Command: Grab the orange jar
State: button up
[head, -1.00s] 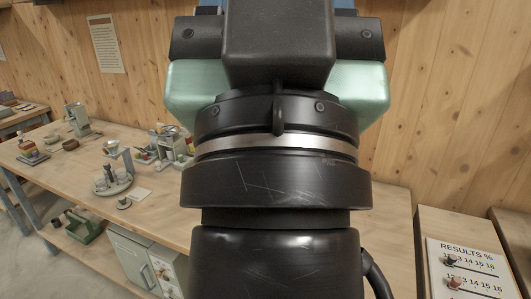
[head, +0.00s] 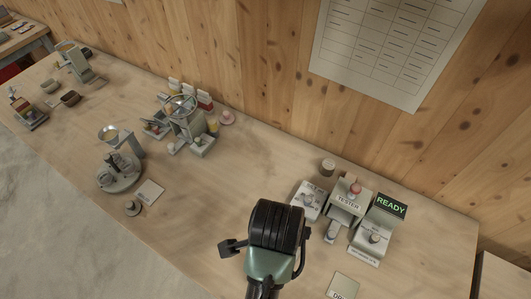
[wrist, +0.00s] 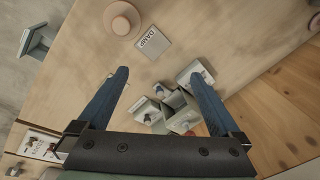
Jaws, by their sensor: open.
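In the wrist view, a round, lidded, dull orange-tan thing with a small knob (wrist: 122,20) stands at the top edge, seen from above. It may be the orange jar; I cannot tell for sure. It lies beyond my fingertips, clear of them, next to a card reading DAMP (wrist: 153,43). I cannot make it out in the head view. My gripper (wrist: 159,73) is open and empty, with its two blue fingers spread above the bench. In the head view my arm hides the fingers.
The tester unit (head: 347,198), READY display (head: 391,205) and a small round pot (head: 328,167) stand at the bench's right. A grinder-like device (head: 190,128), a pink round item (head: 227,117) and a scale with funnel (head: 117,170) stand left. Bench between is mostly clear.

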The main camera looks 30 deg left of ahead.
jog(key=s, duration=0.1)
jog(key=s+f+g, duration=0.1)
jog(key=s, duration=0.1)
jog(key=s+m+g, duration=0.1)
jog(key=s, duration=0.1)
jog(key=shift+s+d+f, duration=0.1)
jog(key=shift+s+f, duration=0.05)
jog(key=shift+f, duration=0.25)
jog(key=f, duration=0.7)
jog(key=shift+s+p, duration=0.25)
jog(key=shift+p, duration=0.15)
jog(key=shift+a+f+p, duration=0.2)
jog(key=shift+f+p, duration=0.45)
jog(key=shift+f, duration=2.25)
jog(key=c, duration=1.5)
